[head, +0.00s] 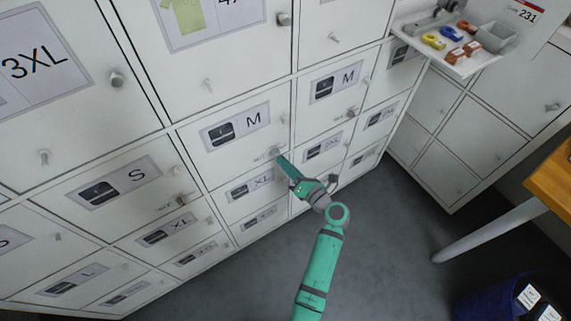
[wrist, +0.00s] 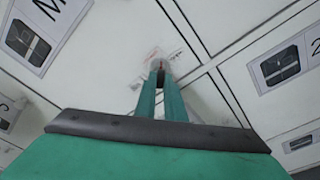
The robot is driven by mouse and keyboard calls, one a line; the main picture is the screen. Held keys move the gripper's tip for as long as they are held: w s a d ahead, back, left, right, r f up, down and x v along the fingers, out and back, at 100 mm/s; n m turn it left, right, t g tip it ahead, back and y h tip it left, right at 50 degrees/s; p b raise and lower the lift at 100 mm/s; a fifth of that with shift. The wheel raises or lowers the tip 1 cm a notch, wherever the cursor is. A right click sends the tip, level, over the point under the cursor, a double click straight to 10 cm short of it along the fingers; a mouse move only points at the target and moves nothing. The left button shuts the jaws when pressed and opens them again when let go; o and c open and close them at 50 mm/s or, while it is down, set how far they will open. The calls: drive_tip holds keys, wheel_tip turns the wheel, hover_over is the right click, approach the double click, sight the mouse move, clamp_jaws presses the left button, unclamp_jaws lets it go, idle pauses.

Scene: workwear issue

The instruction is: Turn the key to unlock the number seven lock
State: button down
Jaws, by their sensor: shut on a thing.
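My gripper (head: 279,157) reaches the lock (head: 274,152) at the lower right of a white locker door marked M (head: 235,128).
Neighbouring doors carry similar locks, such as the S door lock (head: 181,199) and the right M door lock (head: 351,112). A white shelf (head: 459,70) with coloured small items juts out at upper right. A wooden table (head: 552,180) and blue bin (head: 490,300) stand right. Grey floor is clear between.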

drive_tip(key=shift+a, duration=0.2)
drive_tip(key=m, duration=0.4)
drive_tip(key=shift+w+y, duration=0.1)
drive_tip(key=shift+y, duration=0.3)
drive_tip(key=shift+a+n, duration=0.1)
drive_tip(key=shift+n, duration=0.2)
drive_tip(key=c, duration=1.4)
unclamp_jaws()
drive_tip(key=shift+c, duration=0.2)
drive_tip(key=shift+d, duration=0.25)
drive_tip(key=v, duration=0.7)
drive_tip(key=shift+s+a+f, duration=0.2)
drive_tip(key=shift+s+a, duration=0.05)
drive_tip(key=shift+s, duration=0.25)
